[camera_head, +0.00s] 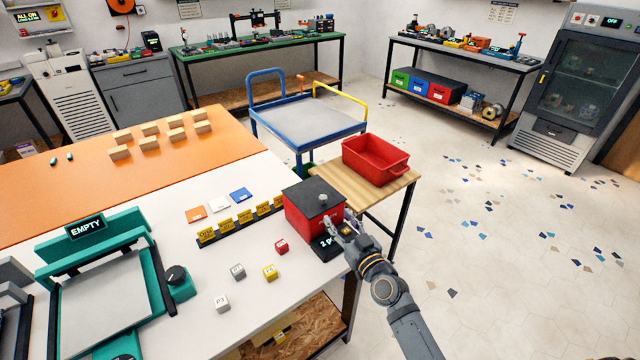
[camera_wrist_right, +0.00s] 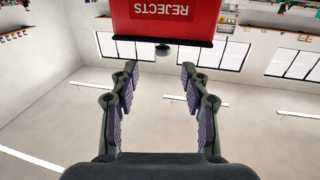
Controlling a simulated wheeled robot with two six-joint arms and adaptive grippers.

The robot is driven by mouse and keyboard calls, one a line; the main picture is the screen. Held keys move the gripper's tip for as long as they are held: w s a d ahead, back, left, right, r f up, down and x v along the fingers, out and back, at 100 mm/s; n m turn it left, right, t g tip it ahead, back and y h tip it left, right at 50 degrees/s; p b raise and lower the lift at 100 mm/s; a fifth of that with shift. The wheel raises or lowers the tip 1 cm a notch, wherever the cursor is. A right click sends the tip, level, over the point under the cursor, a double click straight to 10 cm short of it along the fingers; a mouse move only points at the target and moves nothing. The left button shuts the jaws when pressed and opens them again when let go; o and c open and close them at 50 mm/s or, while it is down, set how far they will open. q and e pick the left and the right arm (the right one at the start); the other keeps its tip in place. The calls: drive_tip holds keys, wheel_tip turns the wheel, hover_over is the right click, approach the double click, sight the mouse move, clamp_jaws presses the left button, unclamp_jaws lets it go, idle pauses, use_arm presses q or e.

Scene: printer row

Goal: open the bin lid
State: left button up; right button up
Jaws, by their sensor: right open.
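The red bin (camera_head: 304,222) stands at the right end of the white table, with its flat black lid (camera_head: 300,194) lying shut on top. A round grey knob (camera_head: 323,199) sits on the lid. My right gripper (camera_head: 343,226) is open and empty at the bin's front right side. In the right wrist view the bin (camera_wrist_right: 165,20) appears upside down with its REJECTS label. The lid's edge (camera_wrist_right: 140,40) and knob (camera_wrist_right: 162,50) lie beyond the open fingertips (camera_wrist_right: 160,75), roughly centred between them. My left gripper is not in view.
A black display (camera_head: 326,245) sits before the bin, partly hidden by my right gripper. Small cubes (camera_head: 270,272) and yellow label blocks (camera_head: 245,217) lie to the left. A red open crate (camera_head: 375,160) stands on a wooden stand behind.

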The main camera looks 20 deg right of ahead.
sight(325, 201)
drive_tip(key=shift+w+a+r, duration=0.25)
drive_tip(key=shift+w, duration=0.4)
drive_tip(key=shift+w+a+r, duration=0.2)
drive_tip(key=shift+w+a, duration=0.05)
drive_tip(key=shift+w, duration=0.35)
drive_tip(key=w, duration=0.6)
drive_tip(key=shift+w+a+f, duration=0.1)
drive_tip(key=shift+a+f, duration=0.15)
drive_tip(key=shift+a, duration=0.15)
drive_tip(key=shift+w, duration=0.4)
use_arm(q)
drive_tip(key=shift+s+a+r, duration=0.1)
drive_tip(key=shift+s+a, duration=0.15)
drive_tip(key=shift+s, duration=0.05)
use_arm(e)
drive_tip(key=shift+c, duration=0.7)
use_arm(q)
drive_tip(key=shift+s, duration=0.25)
use_arm(e)
clamp_jaws()
